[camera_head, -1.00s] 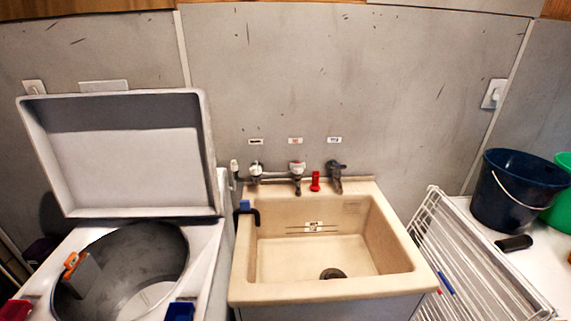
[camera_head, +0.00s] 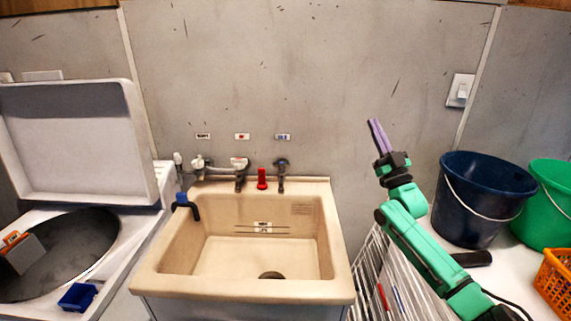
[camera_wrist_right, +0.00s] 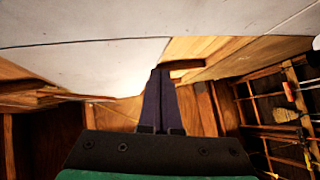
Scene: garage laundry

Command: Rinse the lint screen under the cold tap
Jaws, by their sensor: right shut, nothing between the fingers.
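The sink (camera_head: 245,288) is beige and empty, with its drain showing. Taps stand along its back: one with a blue label (camera_head: 282,136) above it is the right tap (camera_head: 281,168). A grey piece with an orange handle (camera_head: 20,250), perhaps the lint screen, rests in the washer's drum opening at the far left. My right gripper (camera_head: 376,123) is raised in front of the wall, right of the sink, its purple fingers closed and empty; they also show in the right wrist view (camera_wrist_right: 160,75). My left gripper is out of view.
A white drying rack (camera_head: 365,275) is right of the sink. A dark blue bucket (camera_head: 485,190), green bucket (camera_head: 550,195) and orange basket (camera_head: 555,280) stand further right.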

